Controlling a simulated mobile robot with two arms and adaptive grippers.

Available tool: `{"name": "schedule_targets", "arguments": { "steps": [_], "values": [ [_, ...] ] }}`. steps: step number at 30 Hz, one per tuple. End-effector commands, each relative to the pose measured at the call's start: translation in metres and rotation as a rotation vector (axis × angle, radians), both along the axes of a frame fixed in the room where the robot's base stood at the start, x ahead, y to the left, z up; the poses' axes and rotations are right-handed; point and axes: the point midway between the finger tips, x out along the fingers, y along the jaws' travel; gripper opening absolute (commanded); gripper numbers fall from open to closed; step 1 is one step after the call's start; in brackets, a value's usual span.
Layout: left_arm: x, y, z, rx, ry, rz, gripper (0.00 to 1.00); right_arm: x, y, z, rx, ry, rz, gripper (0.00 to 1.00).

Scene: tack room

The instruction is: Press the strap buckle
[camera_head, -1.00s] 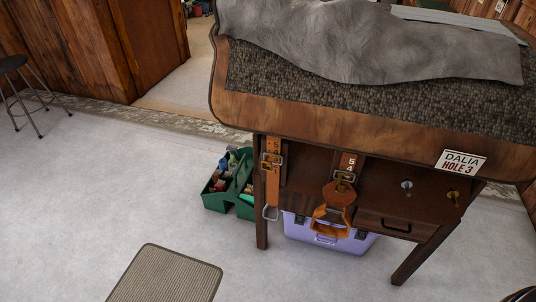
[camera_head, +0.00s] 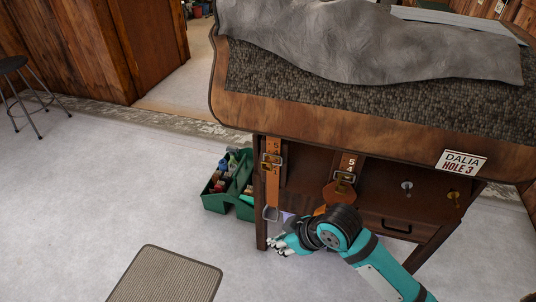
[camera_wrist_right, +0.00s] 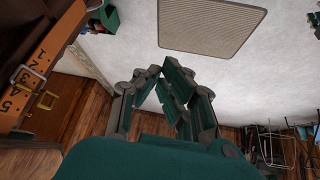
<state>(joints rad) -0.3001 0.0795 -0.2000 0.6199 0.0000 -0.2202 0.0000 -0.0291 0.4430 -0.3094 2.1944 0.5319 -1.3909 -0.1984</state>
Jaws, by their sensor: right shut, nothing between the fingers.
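Two orange numbered straps hang from the front of the wooden stand. The left strap (camera_head: 273,185) has a metal buckle (camera_head: 271,160) near its top and a metal loop at its lower end. The right strap (camera_head: 348,162) has a buckle (camera_head: 344,177) above an orange leather piece. My right gripper (camera_head: 283,244) is below the left strap's end, apart from both buckles. In the right wrist view its fingers (camera_wrist_right: 176,72) are shut and empty. My left gripper is out of view.
The wooden stand (camera_head: 300,108) carries a grey fleece (camera_head: 370,40). A drawer (camera_head: 397,228) sits behind my right arm. A green caddy (camera_head: 217,201) stands left of the stand, and a mat (camera_head: 165,278) lies on open floor. A stool (camera_head: 14,64) is far left.

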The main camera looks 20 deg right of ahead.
Motion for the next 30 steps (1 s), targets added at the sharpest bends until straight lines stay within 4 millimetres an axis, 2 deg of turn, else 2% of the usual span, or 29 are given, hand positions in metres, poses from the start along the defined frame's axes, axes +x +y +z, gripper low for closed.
{"name": "schedule_targets", "arguments": {
  "steps": [1,5,9,15,18,21,30],
  "values": [
    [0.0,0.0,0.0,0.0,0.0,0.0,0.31,0.02,-0.003,0.013,-0.01,-0.034,0.05,0.0],
    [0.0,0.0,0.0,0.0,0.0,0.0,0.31,0.061,-0.009,0.045,-0.013,-0.095,0.166,0.0],
    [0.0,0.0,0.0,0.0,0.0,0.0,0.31,0.104,-0.029,0.087,-0.013,-0.152,0.238,0.0],
    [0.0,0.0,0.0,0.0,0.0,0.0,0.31,0.147,-0.062,0.147,0.002,-0.222,0.263,0.0],
    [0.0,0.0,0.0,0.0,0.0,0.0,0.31,0.158,-0.074,0.169,0.012,-0.246,0.263,0.0],
    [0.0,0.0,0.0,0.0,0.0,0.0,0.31,0.164,-0.08,0.181,0.019,-0.26,0.261,0.0],
    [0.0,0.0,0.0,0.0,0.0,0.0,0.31,0.165,-0.082,0.185,0.023,-0.264,0.261,0.0]
  ]
}}
